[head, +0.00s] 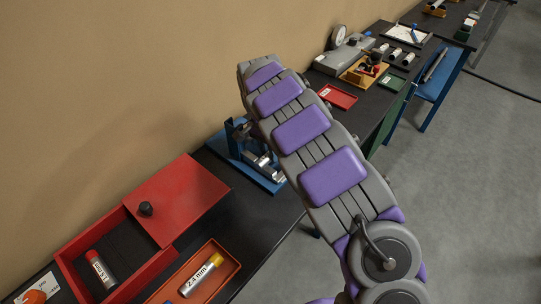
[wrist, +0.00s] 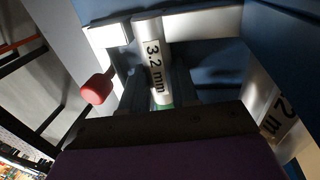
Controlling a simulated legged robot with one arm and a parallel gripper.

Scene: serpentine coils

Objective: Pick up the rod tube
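A white rod tube labelled "3.2 mm" (wrist: 154,62) is in the middle of the wrist view, with its green end towards my gripper's palm. My gripper (wrist: 158,92) has grey fingers on both sides of this tube; whether they press on it is too dark to tell. The head view shows a tube labelled "2.4 mm" with a yellow cap (head: 202,275) in an orange tray (head: 228,278), and a red-capped tube (head: 101,271) in a red box (head: 160,262). My arm hides my gripper in the head view.
A blue stand with silver parts (head: 262,178) is beside my arm. The wrist view shows a red knob (wrist: 97,88) and a pale surface with part of a "2 mm" label (wrist: 283,122). A red tray (head: 338,97) and other equipment lie farther along the bench.

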